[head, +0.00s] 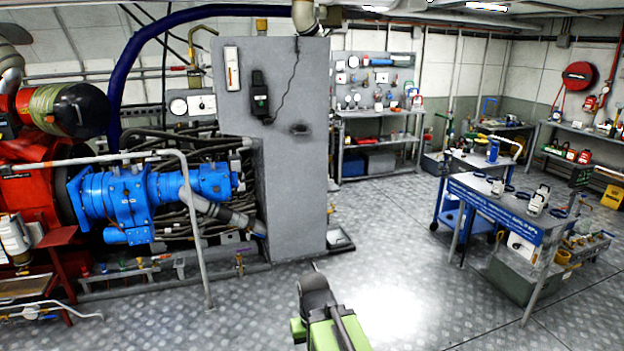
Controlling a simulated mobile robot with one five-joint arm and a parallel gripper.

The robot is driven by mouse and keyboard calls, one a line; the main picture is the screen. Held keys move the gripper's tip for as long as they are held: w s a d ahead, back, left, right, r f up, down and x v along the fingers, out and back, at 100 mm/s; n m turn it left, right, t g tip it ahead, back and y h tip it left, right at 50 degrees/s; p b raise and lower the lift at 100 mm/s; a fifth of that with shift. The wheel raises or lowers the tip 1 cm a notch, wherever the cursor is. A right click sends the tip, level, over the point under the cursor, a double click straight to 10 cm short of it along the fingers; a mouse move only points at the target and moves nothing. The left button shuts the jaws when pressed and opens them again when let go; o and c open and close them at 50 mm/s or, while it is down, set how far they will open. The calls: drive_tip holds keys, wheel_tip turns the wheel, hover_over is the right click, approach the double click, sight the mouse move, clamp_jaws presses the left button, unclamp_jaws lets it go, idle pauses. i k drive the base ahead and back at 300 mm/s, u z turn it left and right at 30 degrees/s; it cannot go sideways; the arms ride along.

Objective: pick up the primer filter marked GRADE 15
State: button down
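No marking GRADE 15 can be read in the head view, so I cannot tell which thing is the primer filter. Two small whitish upright objects stand on the blue-edged workbench at the right: one object (538,200) near its front and a smaller object (497,187) further left. They are too small to identify surely. My green and grey arm reaches in from the bottom centre, with its end (316,284) over the bare floor. It is well left of the bench and apart from it. Its fingers cannot be made out, and nothing is seen held.
A tall grey cabinet (290,150) and blue machinery (125,205) stand left. The workbench (497,204) holds dark rings. Back shelves (378,142) and a right-hand bench hold small items. The chequered floor (390,235) between is clear.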

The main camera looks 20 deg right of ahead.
sight(546, 193)
drive_tip(key=z, duration=0.65)
drive_tip(key=i, duration=2.1)
drive_tip(key=z, duration=1.15)
drive_tip(key=i, duration=1.4)
drive_tip(key=z, duration=0.65)
